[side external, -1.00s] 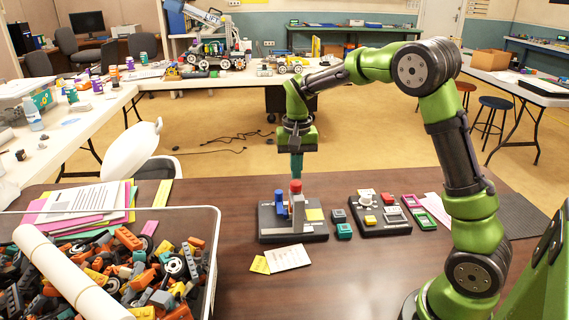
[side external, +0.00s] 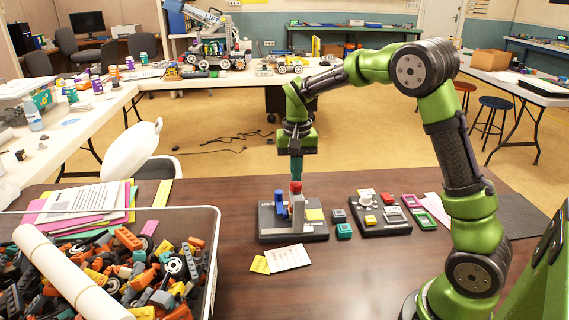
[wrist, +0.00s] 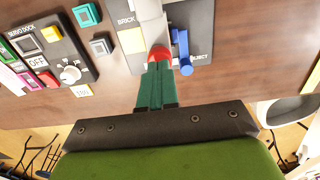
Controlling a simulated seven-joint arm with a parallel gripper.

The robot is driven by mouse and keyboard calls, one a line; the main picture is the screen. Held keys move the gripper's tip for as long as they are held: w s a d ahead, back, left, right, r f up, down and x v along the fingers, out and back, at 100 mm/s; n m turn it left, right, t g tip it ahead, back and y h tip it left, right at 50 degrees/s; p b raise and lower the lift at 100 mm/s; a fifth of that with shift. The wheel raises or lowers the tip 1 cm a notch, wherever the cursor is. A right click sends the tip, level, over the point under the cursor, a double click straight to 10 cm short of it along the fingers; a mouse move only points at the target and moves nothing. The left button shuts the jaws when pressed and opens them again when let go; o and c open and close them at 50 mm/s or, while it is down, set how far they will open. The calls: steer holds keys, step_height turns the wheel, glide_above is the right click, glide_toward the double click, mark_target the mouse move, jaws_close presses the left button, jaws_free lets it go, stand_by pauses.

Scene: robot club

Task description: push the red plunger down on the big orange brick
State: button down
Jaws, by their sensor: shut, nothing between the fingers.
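The red plunger (side external: 296,188) tops a grey post on a dark grey device (side external: 268,230); it also shows in the wrist view (wrist: 159,52). My gripper (side external: 296,178) is shut and empty, pointing straight down with its green fingertips at the plunger's top. In the wrist view the fingertips (wrist: 158,66) overlap the red cap and look in contact with it. I cannot make out a big orange brick at the device; the post and fingers hide part of it.
A blue lever (side external: 280,203) stands left of the post and a yellow square (side external: 314,214) lies right. A second button panel (side external: 385,228) sits to the right. A bin of bricks (side external: 212,250) fills the front left. Paper notes lie in front.

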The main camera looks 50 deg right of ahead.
steer(key=shift+f, duration=0.95)
stand_by(1.0)
steer(key=shift+r, duration=3.55)
steer(key=shift+w+d, duration=0.1)
steer(key=s+a+r+n+t+y, duration=0.1)
steer(key=s+a+r+n+t, duration=0.1)
steer(key=s+a, duration=0.4)
steer(key=s+a+r+n+t+y, duration=0.1)
steer(key=s+a+r+n+t, duration=0.2)
steer(key=s, duration=1.1)
steer(key=a+t, duration=0.2)
steer(key=a, duration=0.1)
steer(key=shift+a, duration=0.15)
